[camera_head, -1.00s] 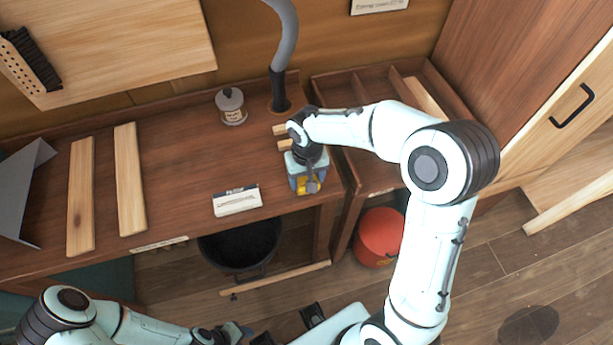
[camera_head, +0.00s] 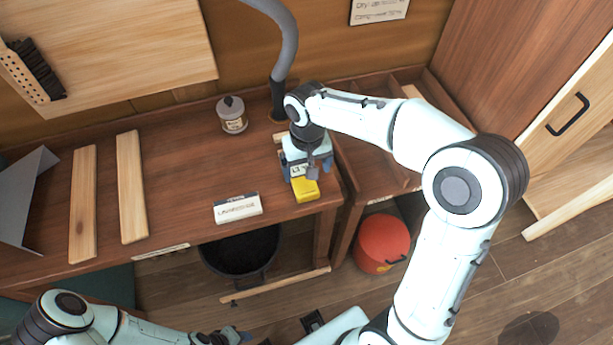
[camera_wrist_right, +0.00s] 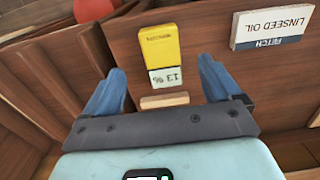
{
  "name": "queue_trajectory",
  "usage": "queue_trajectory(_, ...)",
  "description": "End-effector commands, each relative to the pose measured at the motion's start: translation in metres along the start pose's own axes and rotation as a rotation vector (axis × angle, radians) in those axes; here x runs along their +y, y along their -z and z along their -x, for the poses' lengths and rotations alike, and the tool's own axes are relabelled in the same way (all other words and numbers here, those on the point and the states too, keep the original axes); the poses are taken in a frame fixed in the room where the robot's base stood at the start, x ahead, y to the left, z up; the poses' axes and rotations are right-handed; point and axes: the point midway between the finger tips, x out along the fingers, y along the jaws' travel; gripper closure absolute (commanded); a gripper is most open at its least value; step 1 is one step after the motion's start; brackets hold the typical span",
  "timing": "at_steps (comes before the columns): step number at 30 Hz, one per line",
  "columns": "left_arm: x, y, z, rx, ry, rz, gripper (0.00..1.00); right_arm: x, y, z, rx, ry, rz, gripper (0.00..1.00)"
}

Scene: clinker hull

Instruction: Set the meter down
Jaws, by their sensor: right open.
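The meter (camera_head: 305,189) is a yellow block with a white display end. It rests on the wooden bench top near the right front corner. In the right wrist view the meter (camera_wrist_right: 160,46) reads 13 %, upside down. My right gripper (camera_head: 303,170) is over its display end. In the wrist view its blue fingers (camera_wrist_right: 161,72) are spread wide, one to each side, with clear gaps to the meter. My left gripper (camera_head: 232,335) is low at the bottom edge, away from the bench; its jaws are too small to read.
A linseed oil label card (camera_head: 238,208) stands left of the meter. A lidded jar (camera_head: 232,115) and a grey hose (camera_head: 284,50) are behind. Two planks (camera_head: 131,187) lie at the left. A small wood block (camera_wrist_right: 164,100) is by the display end. A red bucket (camera_head: 382,243) stands below.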

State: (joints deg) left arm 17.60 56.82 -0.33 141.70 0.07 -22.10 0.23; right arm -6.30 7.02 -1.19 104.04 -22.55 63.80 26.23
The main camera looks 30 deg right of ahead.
Motion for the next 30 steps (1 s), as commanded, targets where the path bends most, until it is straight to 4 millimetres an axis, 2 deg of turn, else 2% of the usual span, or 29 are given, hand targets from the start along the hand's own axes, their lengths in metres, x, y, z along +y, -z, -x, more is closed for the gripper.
queue_trajectory(3,0.002,0.002,0.004,0.003,-0.001,-0.001,0.57,0.0,0.001,0.02,0.004,0.001,0.0,0.09)
queue_trajectory(9,0.003,0.002,0.005,0.004,-0.001,-0.001,0.57,0.0,0.0,0.033,0.0,0.0,0.0,0.09)
queue_trajectory(30,0.003,0.002,0.005,0.004,-0.001,-0.001,0.57,0.0,0.0,0.033,-0.001,-0.001,0.0,0.09)
